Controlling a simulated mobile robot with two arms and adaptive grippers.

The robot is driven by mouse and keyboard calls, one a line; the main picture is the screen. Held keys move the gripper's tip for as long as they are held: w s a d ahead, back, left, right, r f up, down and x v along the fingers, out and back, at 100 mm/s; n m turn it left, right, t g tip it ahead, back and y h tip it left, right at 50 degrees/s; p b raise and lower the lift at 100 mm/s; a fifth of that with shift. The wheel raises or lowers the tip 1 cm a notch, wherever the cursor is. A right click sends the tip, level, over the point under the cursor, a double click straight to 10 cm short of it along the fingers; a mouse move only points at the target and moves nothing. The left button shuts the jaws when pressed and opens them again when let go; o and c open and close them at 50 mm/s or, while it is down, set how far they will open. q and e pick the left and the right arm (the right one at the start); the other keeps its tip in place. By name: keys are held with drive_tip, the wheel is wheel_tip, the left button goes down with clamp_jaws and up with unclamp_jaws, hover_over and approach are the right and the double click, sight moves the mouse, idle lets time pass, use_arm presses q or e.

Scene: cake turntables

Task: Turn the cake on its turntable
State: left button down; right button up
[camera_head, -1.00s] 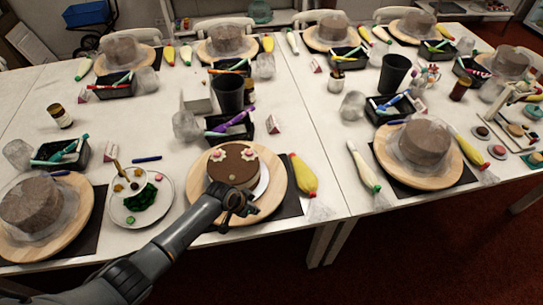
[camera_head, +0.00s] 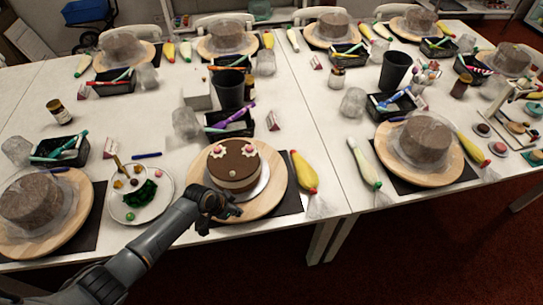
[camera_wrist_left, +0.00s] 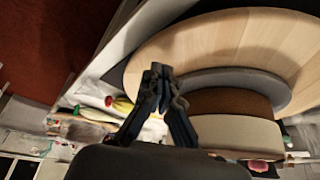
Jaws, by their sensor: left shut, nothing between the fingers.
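The round cake (camera_head: 233,163) has a brown top with pink-and-white decorations near its far edge and a pale lower side. It stands on a silver board (camera_head: 263,187) on the round wooden turntable (camera_head: 270,203). My left gripper (camera_head: 224,207) is shut and empty at the cake's front left, over the turntable's front-left part. In the left wrist view, the closed fingertips (camera_wrist_left: 160,72) are beside the turntable (camera_wrist_left: 190,38), the silver board (camera_wrist_left: 215,78) and the cake (camera_wrist_left: 235,128). Contact cannot be told. My right gripper is not in view.
A yellow piping bag (camera_head: 303,172) lies right of the turntable. A plate of decorations (camera_head: 140,212) is on the left, and a black tray of tools (camera_head: 230,125) is behind the cake. Another caked turntable (camera_head: 52,237) stands at far left. The table edge is close in front.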

sight(266, 208)
use_arm(q)
drive_tip(key=shift+f+b, duration=0.8)
drive_tip(key=shift+f, duration=0.25)
drive_tip(key=shift+d, duration=0.15)
drive_tip(key=shift+w+d, duration=0.25)
drive_tip(key=shift+d, duration=0.45)
drive_tip(key=shift+w+d, duration=0.25)
drive_tip(key=shift+d, duration=0.4)
drive_tip(key=shift+w+d, duration=0.25)
drive_tip(key=shift+d, duration=0.45)
drive_tip(key=shift+b, duration=0.3)
drive_tip(key=shift+w+d+b, duration=0.45)
drive_tip(key=shift+w+d, duration=0.15)
drive_tip(key=shift+d, duration=0.35)
drive_tip(key=shift+w+d+b, duration=0.4)
drive_tip(key=shift+w+d, duration=0.15)
drive_tip(key=shift+d, duration=0.35)
wheel_tip(266, 208, up, 3)
drive_tip(key=p, duration=0.3)
drive_tip(key=shift+r, duration=0.1)
